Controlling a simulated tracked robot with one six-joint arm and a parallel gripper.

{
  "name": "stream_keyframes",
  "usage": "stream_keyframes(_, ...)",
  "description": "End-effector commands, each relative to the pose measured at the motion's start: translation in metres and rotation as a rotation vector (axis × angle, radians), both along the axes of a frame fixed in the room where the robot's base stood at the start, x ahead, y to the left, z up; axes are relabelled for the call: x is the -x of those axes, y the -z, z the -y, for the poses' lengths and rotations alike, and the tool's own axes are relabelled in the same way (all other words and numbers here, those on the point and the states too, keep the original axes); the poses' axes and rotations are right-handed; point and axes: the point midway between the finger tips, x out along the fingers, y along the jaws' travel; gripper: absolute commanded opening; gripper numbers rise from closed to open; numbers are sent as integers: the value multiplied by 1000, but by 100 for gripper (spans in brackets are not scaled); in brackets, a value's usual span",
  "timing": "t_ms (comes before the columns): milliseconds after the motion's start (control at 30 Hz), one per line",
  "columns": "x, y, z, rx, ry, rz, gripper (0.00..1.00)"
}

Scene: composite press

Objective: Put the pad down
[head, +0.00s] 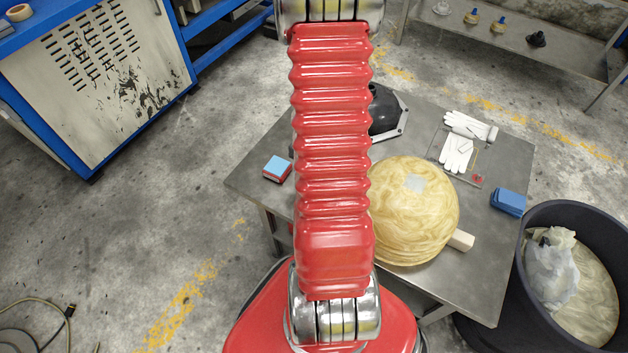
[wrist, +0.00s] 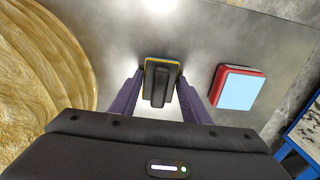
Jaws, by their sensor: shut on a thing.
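My gripper (wrist: 160,78) shows in the wrist view with its two purple fingers shut on a dark pad (wrist: 159,84) with a yellow edge and a raised black grip. The pad is over the grey metal table (wrist: 205,45); I cannot tell whether it touches the top. In the head view my red arm hides the gripper and this pad. A second block, red with a light blue face (wrist: 236,88), lies apart to the right in the wrist view. It also shows near the left table edge in the head view (head: 277,169).
A large yellowish fibrous roll (head: 415,210) stands beside my arm, and at left in the wrist view (wrist: 35,75). White gloves (head: 457,152), a blue block (head: 508,202) and a black domed part (head: 384,112) are on the table. A dark bin (head: 540,215) stands right.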

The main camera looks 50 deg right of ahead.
Motion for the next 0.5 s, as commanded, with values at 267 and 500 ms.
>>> stream_keyframes(267,0,2,0,0,0,0,50)
stream_keyframes(500,0,2,0,0,0,0,61)
